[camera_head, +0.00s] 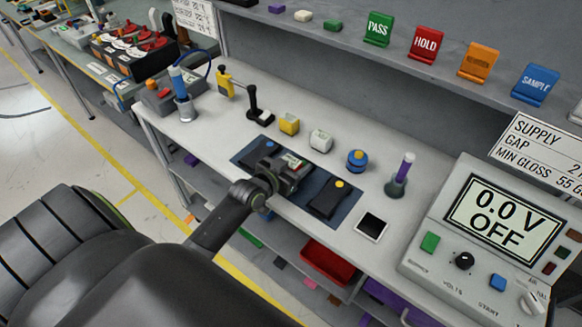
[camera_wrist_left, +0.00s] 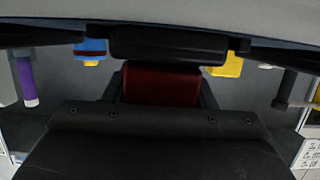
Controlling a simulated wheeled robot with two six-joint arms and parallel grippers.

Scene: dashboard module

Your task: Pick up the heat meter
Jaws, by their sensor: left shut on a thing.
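My left gripper (camera_head: 283,176) is over the middle of a dark blue mat (camera_head: 349,209) on the bench in the head view. It is shut on a dark grey device with a small pale display (camera_head: 295,162), which I take for the heat meter; the gripper hides part of it. I cannot tell whether it touches the mat. The left wrist view shows a black block (camera_wrist_left: 168,45) at top centre. My right gripper is not in view.
A white-framed tile (camera_head: 371,227) and a voltage console (camera_head: 494,231) are to the right. A shelf with coloured signs (camera_head: 426,44) runs above.

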